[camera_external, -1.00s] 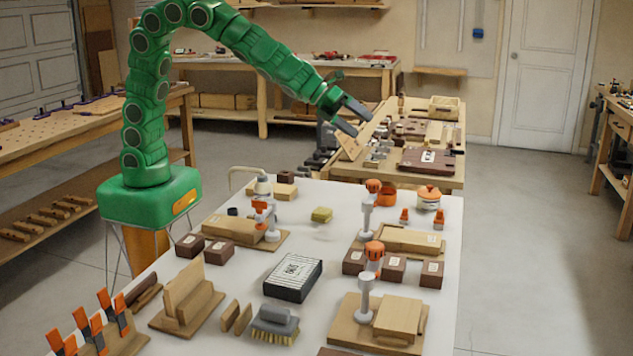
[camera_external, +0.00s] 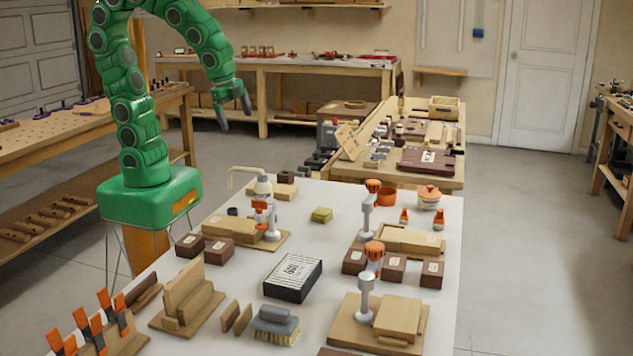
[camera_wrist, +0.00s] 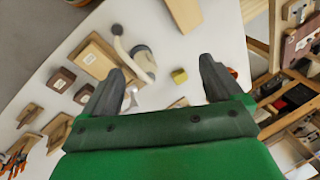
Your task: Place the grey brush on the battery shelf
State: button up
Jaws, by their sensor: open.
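The grey brush (camera_external: 275,326), with a grey top and pale yellow bristles, stands bristles down near the front of the white table (camera_external: 340,212) in the external view. My gripper (camera_external: 236,112) is open and empty, pointing down, far up and left of the brush and beyond the table's far left corner. In the wrist view my gripper's two dark fingers (camera_wrist: 163,78) are spread apart with nothing held between them. I cannot make out the brush in the wrist view. I cannot tell which shelf is the battery shelf; no battery label is readable.
A black box with a striped label (camera_external: 292,278) lies behind the brush. Wooden blocks (camera_external: 187,298) and an orange-topped clamp (camera_external: 371,275) stand near it. A yellow-green block (camera_external: 321,215) sits further back. A crowded wooden bench (camera_external: 452,180) adjoins behind. The floor at right is clear.

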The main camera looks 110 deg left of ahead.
jog(key=s+d+n+g, duration=0.1)
jog(key=s+d, duration=0.1)
jog(key=s, duration=0.3)
jog(key=s+d+n+g+h, duration=0.1)
jog(key=s+d+n, duration=0.1)
jog(key=s, duration=0.3)
jog(key=s+d+f+n+g+h, duration=0.1)
jog(key=s+d, duration=0.1)
jog(key=s, duration=0.4)
jog(key=shift+d+n, duration=0.3)
jog(key=shift+d, duration=0.05)
jog(key=shift+c, duration=0.3)
jog(key=shift+w, duration=0.1)
